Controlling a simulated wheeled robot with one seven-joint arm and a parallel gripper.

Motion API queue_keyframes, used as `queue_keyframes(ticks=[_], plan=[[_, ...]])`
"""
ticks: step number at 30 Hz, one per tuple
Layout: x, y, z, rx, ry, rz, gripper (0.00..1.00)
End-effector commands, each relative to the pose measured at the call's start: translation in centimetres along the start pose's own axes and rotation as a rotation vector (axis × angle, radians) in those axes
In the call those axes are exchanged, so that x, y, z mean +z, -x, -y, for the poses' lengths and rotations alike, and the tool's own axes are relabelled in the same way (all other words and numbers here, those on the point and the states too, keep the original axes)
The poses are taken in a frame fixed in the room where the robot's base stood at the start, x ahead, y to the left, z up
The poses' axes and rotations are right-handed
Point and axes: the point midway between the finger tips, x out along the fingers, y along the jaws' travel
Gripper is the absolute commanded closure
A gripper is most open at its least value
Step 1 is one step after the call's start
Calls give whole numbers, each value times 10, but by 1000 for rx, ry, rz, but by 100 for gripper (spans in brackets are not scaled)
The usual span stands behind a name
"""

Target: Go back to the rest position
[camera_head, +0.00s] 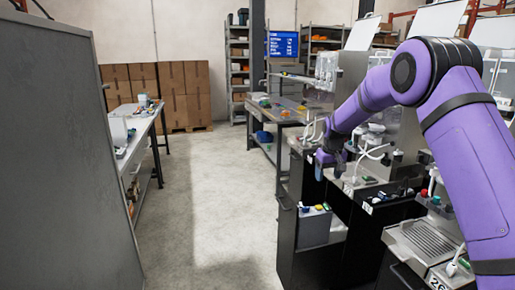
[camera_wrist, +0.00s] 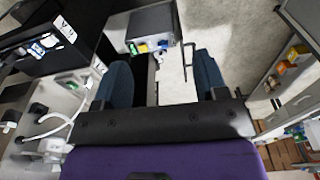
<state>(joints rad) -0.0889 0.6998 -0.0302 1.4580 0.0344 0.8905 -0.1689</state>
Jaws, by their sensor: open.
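My gripper (camera_head: 330,160) hangs at the end of my purple arm, over the front of the dispenser row in the head view. In the wrist view my gripper (camera_wrist: 162,80) has its two dark blue fingers well apart, with nothing held between them. Part of the fingers is hard to make out in the head view. A dispenser (camera_head: 370,145) with white tubes stands just behind and right of my gripper; in the wrist view its white tube (camera_wrist: 50,122) lies left of the fingers.
Another dispenser with a drip grate (camera_head: 428,238) is at the right. A workbench (camera_head: 275,110) stands behind. A grey panel (camera_head: 55,150) and side table (camera_head: 135,140) are left; the floor (camera_head: 215,195) between is clear.

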Motion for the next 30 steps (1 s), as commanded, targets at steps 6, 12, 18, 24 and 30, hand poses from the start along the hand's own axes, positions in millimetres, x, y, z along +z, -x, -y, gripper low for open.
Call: queue_keyframes(ticks=[6, 12, 18, 24, 30], plan=[[44, 83, 1, 4, -30, -50, 34], [92, 145, 4, 8, -55, -93, 34], [147, 196, 8, 13, -80, -135, 34], [208, 234, 16, 18, -104, -177, 34], [272, 261, 24, 24, -127, -219, 34]])
